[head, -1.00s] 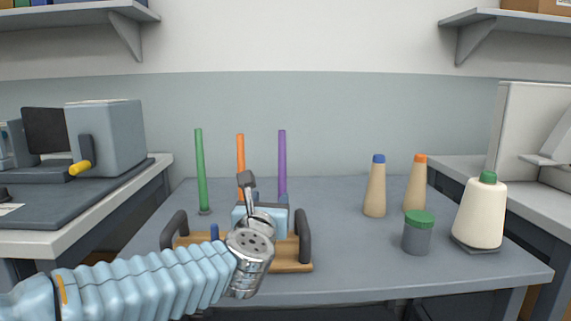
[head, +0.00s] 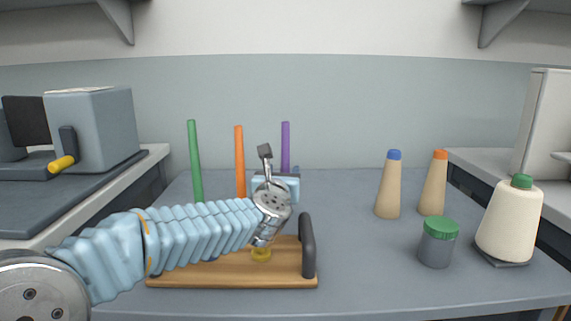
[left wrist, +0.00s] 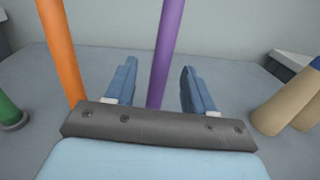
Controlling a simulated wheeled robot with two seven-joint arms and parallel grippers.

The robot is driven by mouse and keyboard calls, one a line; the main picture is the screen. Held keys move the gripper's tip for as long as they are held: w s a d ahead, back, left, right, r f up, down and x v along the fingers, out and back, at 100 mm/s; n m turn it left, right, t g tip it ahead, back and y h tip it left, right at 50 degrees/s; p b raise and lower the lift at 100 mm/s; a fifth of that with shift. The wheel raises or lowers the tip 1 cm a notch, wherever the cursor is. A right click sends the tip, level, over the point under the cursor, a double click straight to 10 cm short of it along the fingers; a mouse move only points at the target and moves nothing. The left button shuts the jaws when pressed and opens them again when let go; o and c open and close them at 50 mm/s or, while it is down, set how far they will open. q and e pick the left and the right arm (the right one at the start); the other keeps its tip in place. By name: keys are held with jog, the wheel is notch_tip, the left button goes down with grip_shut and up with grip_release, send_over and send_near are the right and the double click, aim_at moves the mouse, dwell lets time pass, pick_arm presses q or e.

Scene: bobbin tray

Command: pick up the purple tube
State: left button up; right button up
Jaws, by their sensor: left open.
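The purple tube (head: 286,145) stands upright toward the back of the table, its lower part hidden behind my left gripper (head: 277,174). In the left wrist view the purple tube (left wrist: 168,45) shows between the two blue fingers of the left gripper (left wrist: 158,72), with a gap on each side. The jaws are open and hold nothing. The tube's foot is hidden behind the gripper's dark front plate. My right gripper is not in view.
An orange tube (head: 239,155) and a green tube (head: 194,160) stand left of the purple one. A wooden tray (head: 235,283) with dark handles lies under my left arm. Tan cones (head: 388,190), a green-lidded jar (head: 437,243) and a cream spool (head: 510,222) stand right.

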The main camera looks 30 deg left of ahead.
aim_at(285, 168)
pick_arm(q)
jog(key=p+x, duration=0.2)
jog(key=x, duration=0.3)
jog(key=shift+w+r, duration=0.15)
jog(key=shift+w+a, duration=0.1)
jog(key=shift+w, duration=0.2)
grip_shut()
